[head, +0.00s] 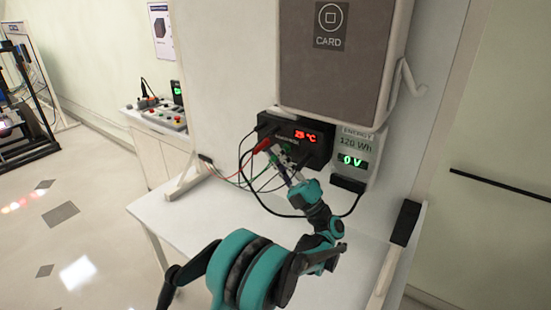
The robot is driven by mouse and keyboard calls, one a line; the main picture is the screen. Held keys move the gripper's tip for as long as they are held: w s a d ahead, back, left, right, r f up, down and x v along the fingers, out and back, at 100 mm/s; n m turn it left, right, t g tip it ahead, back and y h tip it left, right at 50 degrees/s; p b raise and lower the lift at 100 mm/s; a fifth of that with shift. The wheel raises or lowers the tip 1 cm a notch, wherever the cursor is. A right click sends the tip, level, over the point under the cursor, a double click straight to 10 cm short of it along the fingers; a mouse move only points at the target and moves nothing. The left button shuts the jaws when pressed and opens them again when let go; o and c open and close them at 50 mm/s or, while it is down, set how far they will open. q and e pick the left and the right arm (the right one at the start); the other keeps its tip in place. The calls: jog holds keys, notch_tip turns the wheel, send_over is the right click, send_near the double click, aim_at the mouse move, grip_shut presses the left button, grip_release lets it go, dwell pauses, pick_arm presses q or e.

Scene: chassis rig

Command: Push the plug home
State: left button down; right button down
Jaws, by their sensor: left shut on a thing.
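A dark box (314,149) with a red display reading about 25 °C stands at the back of the white table. My left gripper (281,156) reaches up to the front of this box and is shut on a plug, which is small and mostly hidden by the fingers. A red connector (262,145) with a cable shows just left of the fingers. I cannot tell how deep the held plug sits, or whether it touches its socket. My right gripper is not in view.
Black, red and green cables loop around the box front. The white table (190,217) is clear at front left. A control panel (163,117) stands further back.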

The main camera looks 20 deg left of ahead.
pick_arm(q)
jog(key=shift+w+d, duration=0.1)
jog(key=shift+w, duration=0.2)
jog(key=c, duration=1.5)
grip_release()
jog(key=s+a+p, duration=0.1)
jog(key=s+a, duration=0.2)
jog(key=s, duration=0.5)
jog(key=w+d+f+m+t+h+p, duration=0.1)
jog(key=w+f+m+t+h+p, duration=0.1)
jog(key=w+f+m+t+h, duration=0.5)
jog(key=w+d+f+m+t+h+p, duration=0.15)
jog(key=m+t+h, duration=0.3)
jog(key=m, duration=0.65)
jog(key=shift+s+d+f+m+g+h+p, duration=0.15)
jog(key=shift+d+f+m+g+h+p, duration=0.4)
jog(key=shift+d+m+h, duration=1.4)
jog(key=shift+s+d+f+m+g+h+p, duration=0.25)
jog(key=shift+d+f+m+h+p, duration=0.8)
jog(key=shift+m+h, duration=1.55)
jog(key=shift+s+d+f+m+g+h+p, duration=0.1)
jog(key=shift+d+f+m+g+h+p, duration=0.35)
jog(key=shift+d+m+h, duration=1.6)
